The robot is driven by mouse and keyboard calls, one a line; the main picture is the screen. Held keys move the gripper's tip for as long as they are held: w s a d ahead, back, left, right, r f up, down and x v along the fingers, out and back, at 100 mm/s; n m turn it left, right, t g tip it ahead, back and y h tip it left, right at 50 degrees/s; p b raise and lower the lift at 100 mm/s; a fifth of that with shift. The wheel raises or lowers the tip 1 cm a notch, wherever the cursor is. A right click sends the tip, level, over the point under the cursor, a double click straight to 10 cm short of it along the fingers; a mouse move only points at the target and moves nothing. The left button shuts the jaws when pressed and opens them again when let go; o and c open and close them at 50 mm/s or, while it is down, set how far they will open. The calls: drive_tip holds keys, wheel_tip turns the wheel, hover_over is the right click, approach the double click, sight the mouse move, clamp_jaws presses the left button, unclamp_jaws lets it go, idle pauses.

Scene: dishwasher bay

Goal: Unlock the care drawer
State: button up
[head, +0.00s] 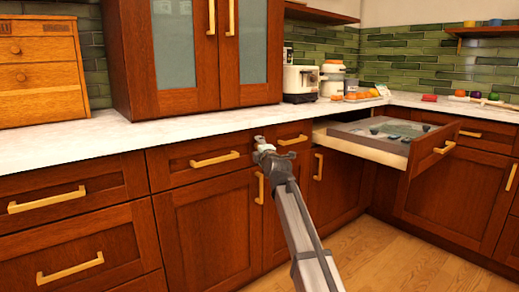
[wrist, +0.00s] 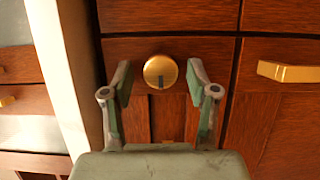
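In the wrist view a round brass lock knob (wrist: 160,72) with a dark vertical slot sits on a reddish-brown wooden drawer front (wrist: 215,52). My gripper (wrist: 160,84) is open, with one finger left and one right of the knob. A gap shows on both sides, so the fingers look apart from it; the exact depth between them is hard to tell. In the head view my gripper (head: 264,148) is at the drawer row just below the counter edge, and it hides the knob there.
An open drawer (head: 405,160) with a grey tray inside juts out to the right of my gripper. Bar handles stick out nearby, one left (head: 215,159) and one right (head: 292,140). The white counter (head: 140,132) runs above. The floor (head: 385,255) in front is clear.

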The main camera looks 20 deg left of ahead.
drive_tip(key=shift+s+d, duration=0.1)
drive_tip(key=v, duration=1.2)
drive_tip(key=shift+f, duration=0.1)
